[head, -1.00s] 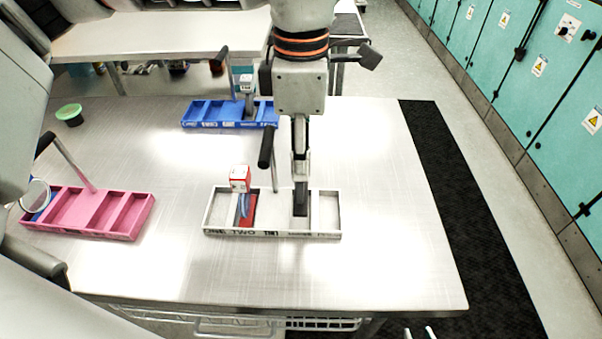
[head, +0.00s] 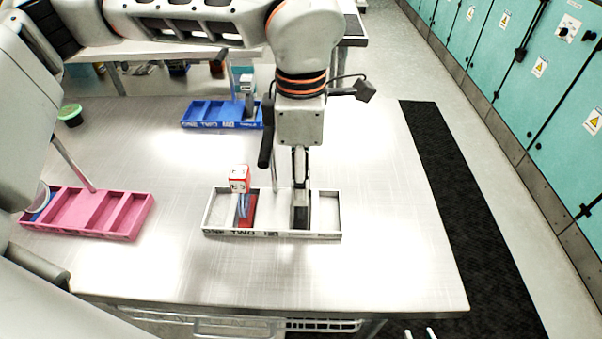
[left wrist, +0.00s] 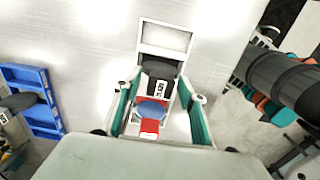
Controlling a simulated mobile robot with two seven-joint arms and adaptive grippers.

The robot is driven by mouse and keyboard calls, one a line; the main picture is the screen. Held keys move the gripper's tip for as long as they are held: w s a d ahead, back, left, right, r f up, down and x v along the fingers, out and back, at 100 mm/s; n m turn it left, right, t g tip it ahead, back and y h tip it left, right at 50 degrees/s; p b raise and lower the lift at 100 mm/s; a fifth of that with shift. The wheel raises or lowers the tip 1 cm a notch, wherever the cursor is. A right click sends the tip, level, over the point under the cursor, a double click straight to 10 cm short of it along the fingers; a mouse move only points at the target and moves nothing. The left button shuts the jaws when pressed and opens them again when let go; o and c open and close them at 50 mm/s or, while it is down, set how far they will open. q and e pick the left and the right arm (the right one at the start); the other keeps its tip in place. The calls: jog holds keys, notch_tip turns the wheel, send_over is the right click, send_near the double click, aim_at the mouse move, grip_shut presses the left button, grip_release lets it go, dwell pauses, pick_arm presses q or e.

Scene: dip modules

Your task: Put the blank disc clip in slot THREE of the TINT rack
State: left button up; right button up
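A white rack (head: 328,235) lies on the steel table, its slots labelled along the front; its rack name is not readable. Slot two holds a red clip with a blue disc (head: 243,210) and a red-white tag. The left wrist view shows a dark clip with a pale tag (left wrist: 160,86) in the slot beyond the red clip (left wrist: 150,126). My left gripper's fingers (left wrist: 161,85) stand apart on either side, with gaps beside the dark clip.
A pink rack (head: 128,233) holds a disc, partly hidden, at its left end. A blue rack (head: 195,124) with a grey-tagged clip stands behind. A green-lidded tub (head: 70,115) is at the left. The rightmost white slot and the front and right table are clear.

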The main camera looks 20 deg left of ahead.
pick_arm(q)
notch_tip(320, 180, up, 12)
jog(key=shift+r, duration=0.2)
dwell(0.5)
dwell(0.4)
